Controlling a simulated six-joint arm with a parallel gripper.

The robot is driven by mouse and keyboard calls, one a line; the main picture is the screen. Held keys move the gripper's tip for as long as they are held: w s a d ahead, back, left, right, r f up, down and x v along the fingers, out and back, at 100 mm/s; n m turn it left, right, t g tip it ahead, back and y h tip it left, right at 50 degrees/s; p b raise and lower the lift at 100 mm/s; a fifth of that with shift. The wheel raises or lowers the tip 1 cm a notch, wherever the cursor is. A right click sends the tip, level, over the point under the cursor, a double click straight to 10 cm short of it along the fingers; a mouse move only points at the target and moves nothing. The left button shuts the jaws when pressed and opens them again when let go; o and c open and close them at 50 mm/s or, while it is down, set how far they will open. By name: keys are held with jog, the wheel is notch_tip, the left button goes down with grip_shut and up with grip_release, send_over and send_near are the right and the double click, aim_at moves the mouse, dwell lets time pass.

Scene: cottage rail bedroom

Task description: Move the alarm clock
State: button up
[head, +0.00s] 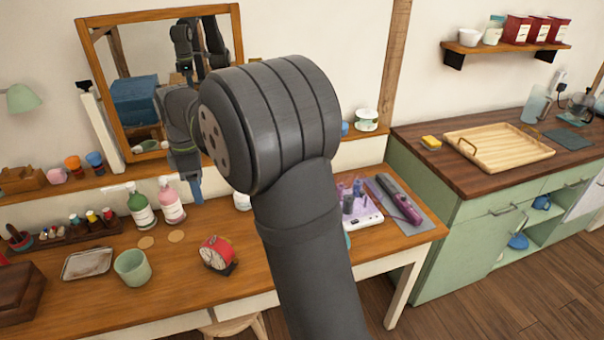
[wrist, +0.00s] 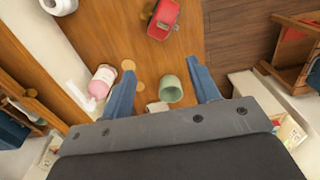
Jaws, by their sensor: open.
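The red alarm clock (head: 217,253) stands on the wooden table near its front edge, beside a pale green cup (head: 132,267). It also shows at the top of the wrist view (wrist: 163,20), beyond my fingertips and apart from them. My gripper (head: 190,188) is open and empty, with blue fingers pointing down above the back of the table near the pink bottle (head: 171,205). In the wrist view my spread fingers (wrist: 163,88) show the green cup (wrist: 171,89) between them, lower down. My arm hides part of the table to the right of the clock.
A green bottle (head: 140,210) stands beside the pink one. Two round coasters (head: 176,236) lie behind the clock. A metal tray (head: 87,263) and a rack of small bottles (head: 80,231) are at the left. A mirror (head: 160,75) leans behind my arm.

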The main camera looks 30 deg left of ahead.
aim_at(218, 254)
jog(key=c, duration=0.4)
jog(key=shift+d+f, duration=0.1)
jog(key=shift+f, duration=0.1)
jog(key=c, duration=0.3)
jog(key=s+d+f+m, duration=0.1)
jog(key=f+m, duration=0.1)
jog(key=m, duration=0.1)
jog(key=s+d+f+m, duration=0.1)
jog(key=f+m, duration=0.2)
jog(key=d+f+m, duration=0.2)
jog(key=m, duration=0.1)
jog(key=shift+s+f, duration=0.25)
jog(key=shift+s, duration=0.15)
grip_shut()
jog(key=s+d+f+m, duration=0.1)
jog(key=f+m, duration=0.2)
jog(key=f, duration=0.2)
jog(key=s+d+f+m, duration=0.1)
jog(key=d+f+m, duration=0.1)
jog(key=f, duration=0.4)
jog(key=s+d+f+m, duration=0.1)
jog(key=d+f+m, duration=0.1)
jog(key=f, duration=0.3)
jog(key=shift+s+f+m, duration=0.15)
jog(key=shift+f+m, duration=0.2)
jog(key=shift+m, duration=0.55)
jog(key=shift+w+a+r, duration=0.15)
jog(key=shift+w+a, duration=0.75)
jog(key=shift+w, duration=0.05)
jog(key=shift+w+a, duration=0.5)
